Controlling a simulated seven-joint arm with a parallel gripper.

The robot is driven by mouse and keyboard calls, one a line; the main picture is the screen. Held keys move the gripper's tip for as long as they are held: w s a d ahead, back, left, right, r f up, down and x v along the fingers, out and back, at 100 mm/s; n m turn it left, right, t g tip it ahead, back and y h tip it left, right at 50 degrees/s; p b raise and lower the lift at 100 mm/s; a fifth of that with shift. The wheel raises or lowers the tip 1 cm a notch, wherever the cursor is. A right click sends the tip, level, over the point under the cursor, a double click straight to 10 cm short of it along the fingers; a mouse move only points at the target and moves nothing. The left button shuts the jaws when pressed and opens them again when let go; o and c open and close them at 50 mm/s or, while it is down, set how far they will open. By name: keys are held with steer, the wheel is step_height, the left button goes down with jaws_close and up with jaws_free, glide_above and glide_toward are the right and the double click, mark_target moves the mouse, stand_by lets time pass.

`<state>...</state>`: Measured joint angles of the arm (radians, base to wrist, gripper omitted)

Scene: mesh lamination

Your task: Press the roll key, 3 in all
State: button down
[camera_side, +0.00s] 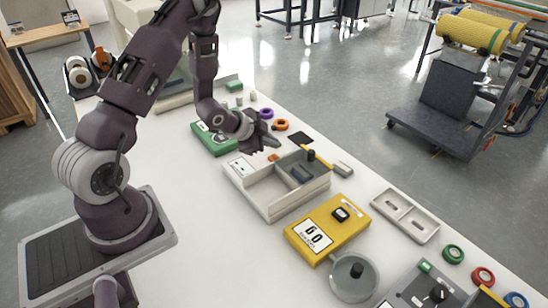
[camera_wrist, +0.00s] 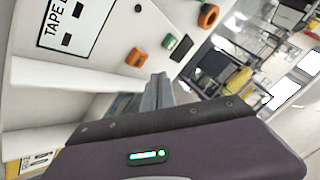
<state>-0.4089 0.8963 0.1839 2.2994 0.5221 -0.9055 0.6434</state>
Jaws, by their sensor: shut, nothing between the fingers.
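My gripper (camera_side: 270,143) is shut and empty, above the far end of the pale divided tray (camera_side: 262,207). In the wrist view its fingers (camera_wrist: 158,92) lie together. The yellow box (camera_side: 325,228), with a numbered white panel (camera_side: 312,236) and a black key (camera_side: 341,214), stands nearer the camera, apart from my gripper. Part of a yellow box also shows in the wrist view (camera_wrist: 40,160). A small orange button (camera_side: 272,157) sits close below my gripper and shows in the wrist view (camera_wrist: 136,57). I cannot read which key is the roll key.
A grey round dial (camera_side: 354,278) and a grey panel with a black knob (camera_side: 437,293) stand at the front. A green box (camera_side: 214,139) sits behind my wrist. Bare tabletop lies left.

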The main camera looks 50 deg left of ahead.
mark_target(271, 159)
steer(key=shift+f, duration=1.1)
steer(key=shift+f, duration=0.1)
stand_by(1.1)
steer(key=shift+f, duration=0.3)
steer(key=shift+f, duration=0.5)
stand_by(0.6)
steer(key=shift+r, duration=0.9)
steer(key=shift+r, duration=2.5)
stand_by(0.5)
